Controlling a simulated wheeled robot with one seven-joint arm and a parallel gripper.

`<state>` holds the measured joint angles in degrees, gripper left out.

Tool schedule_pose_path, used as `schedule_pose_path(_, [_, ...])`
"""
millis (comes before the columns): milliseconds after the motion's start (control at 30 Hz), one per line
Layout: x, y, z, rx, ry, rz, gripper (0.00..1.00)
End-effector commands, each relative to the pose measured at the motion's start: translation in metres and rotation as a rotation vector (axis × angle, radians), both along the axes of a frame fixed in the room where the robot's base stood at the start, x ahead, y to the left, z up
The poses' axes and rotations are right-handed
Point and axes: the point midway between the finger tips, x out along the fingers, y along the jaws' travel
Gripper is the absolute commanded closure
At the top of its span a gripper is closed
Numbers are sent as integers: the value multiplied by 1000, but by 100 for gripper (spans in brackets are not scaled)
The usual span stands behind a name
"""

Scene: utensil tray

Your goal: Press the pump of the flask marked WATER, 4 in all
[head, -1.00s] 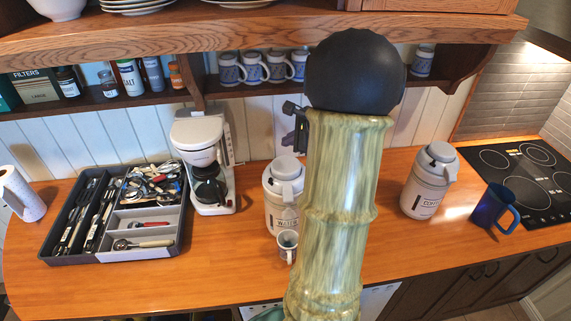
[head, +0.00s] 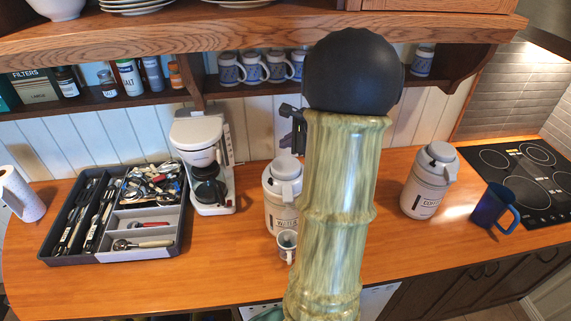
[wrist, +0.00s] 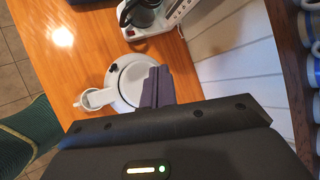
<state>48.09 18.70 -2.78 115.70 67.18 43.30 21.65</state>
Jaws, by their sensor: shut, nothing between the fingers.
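The WATER flask (head: 281,213) is a white pump flask with a grey pump top (head: 287,168). It stands upright on the counter, its right side hidden behind my arm. In the wrist view the round flask top (wrist: 128,75) is seen from above. My gripper (wrist: 158,86) is shut and empty; its dark fingers overlap the right part of the flask top in that view. I cannot tell whether they touch the pump. In the head view only a dark part of the gripper shows beside my arm, above the flask. A small mug (head: 287,244) stands in front of the flask.
A similar COFFEE flask (head: 424,190) and a blue mug (head: 490,208) stand to the right, near the cooktop (head: 525,172). A coffee maker (head: 203,150) and a utensil tray (head: 80,258) are to the left. A shelf with mugs overhangs the counter behind.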

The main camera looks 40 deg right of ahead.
Motion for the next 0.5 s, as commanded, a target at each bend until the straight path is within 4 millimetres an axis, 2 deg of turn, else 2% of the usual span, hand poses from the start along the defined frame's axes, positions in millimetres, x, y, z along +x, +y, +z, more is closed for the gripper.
schedule_pose_path(167, [-1, 55, -22, -104, 84, 208, 100])
schedule_pose_path(233, [-7, 88, -36, -183, 134, 351, 100])
schedule_pose_path(400, [-36, 169, -70, -438, 235, 796, 100])
schedule_pose_path(500, [-57, 206, -85, -602, 258, 1068, 100])
